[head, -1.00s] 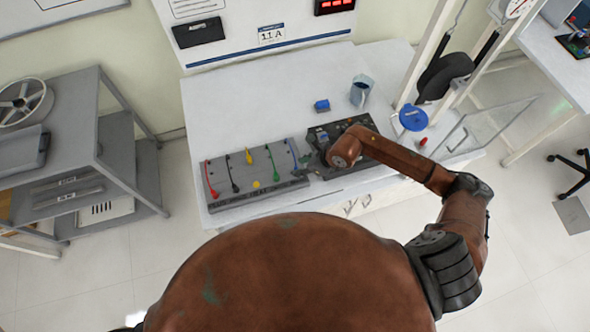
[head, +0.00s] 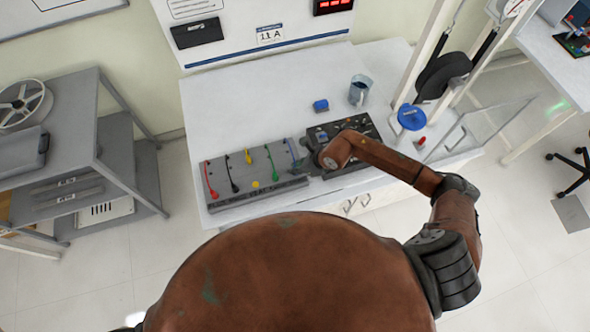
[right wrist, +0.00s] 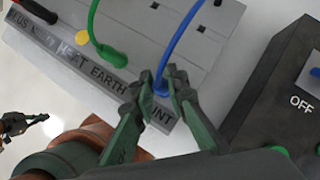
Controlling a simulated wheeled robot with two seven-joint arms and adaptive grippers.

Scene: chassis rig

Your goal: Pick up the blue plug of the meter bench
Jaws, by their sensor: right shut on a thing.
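The meter bench (head: 257,184) is a grey board with red, black, yellow, green and blue leads. The blue lead (head: 291,148) is at its right end; it also shows in the right wrist view (right wrist: 180,38). My right gripper (right wrist: 163,84) is shut on the blue plug (right wrist: 161,91) at the lower end of this lead, by the board's front edge. The fingers hide much of the plug. In the head view my right arm partly hides the gripper. What looks like my left gripper (right wrist: 31,120) shows small at the left of the right wrist view; its jaws are unclear.
A dark control box (head: 350,128) stands right beside the board. A blue block (head: 321,105) and a grey-blue mug (head: 360,90) stand behind it. A blue round disc (head: 411,117) and a red knob (head: 421,141) are at the right. The back left of the white table (head: 225,105) is clear.

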